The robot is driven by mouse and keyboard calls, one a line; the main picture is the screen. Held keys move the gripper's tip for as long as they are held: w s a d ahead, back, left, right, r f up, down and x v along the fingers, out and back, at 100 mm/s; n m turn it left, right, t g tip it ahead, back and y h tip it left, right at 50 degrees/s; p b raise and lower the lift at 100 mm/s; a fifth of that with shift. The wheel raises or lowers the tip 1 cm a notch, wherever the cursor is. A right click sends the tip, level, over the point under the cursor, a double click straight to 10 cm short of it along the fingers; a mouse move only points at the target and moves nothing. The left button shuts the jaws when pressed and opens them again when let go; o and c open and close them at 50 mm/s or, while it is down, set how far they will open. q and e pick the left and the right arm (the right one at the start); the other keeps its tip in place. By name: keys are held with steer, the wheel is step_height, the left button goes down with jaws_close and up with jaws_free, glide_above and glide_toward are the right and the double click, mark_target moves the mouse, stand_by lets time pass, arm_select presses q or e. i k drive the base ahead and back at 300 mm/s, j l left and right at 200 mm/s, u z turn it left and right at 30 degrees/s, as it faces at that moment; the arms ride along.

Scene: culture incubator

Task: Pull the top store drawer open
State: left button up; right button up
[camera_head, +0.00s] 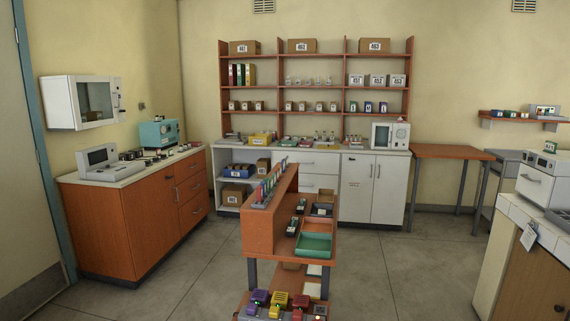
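No drawer in view carries a readable store label. The white back counter has a stack of white drawers near its middle; its top drawer (311,162) looks shut, and the lower ones are partly hidden behind the orange cart. The orange left cabinet has a column of drawers, and its top drawer (188,167) also looks shut. Neither of my grippers is in view.
The orange cart (262,231) stands in the middle foreground, carrying a green tray (313,246) and small items. A wooden table (452,152) stands at the back right. Grey floor (400,262) is clear between the cart and the right counter, and left of the cart.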

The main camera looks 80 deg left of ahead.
mark_target(328, 163)
steer(key=u, duration=2.6)
steer(key=i+l+z, duration=0.9)
steer(key=i+z, duration=0.15)
steer(key=i, duration=0.15)
steer(key=i+l, duration=0.15)
steer(key=i, duration=0.5)
steer(key=i+l+u, duration=0.15)
steer(key=i, duration=0.45)
steer(key=i+j+u, duration=0.2)
steer(key=i+u, duration=0.2)
steer(key=i, duration=0.65)
steer(key=i+l+u, duration=0.1)
steer(key=i+u, duration=0.25)
steer(key=i, duration=0.65)
steer(key=i+j, duration=0.1)
steer(key=i, duration=0.95)
steer(key=i+j+z, duration=0.15)
steer(key=i, duration=0.85)
steer(key=i+j, duration=0.9)
steer(key=i, duration=0.15)
steer(key=j+u, duration=0.05)
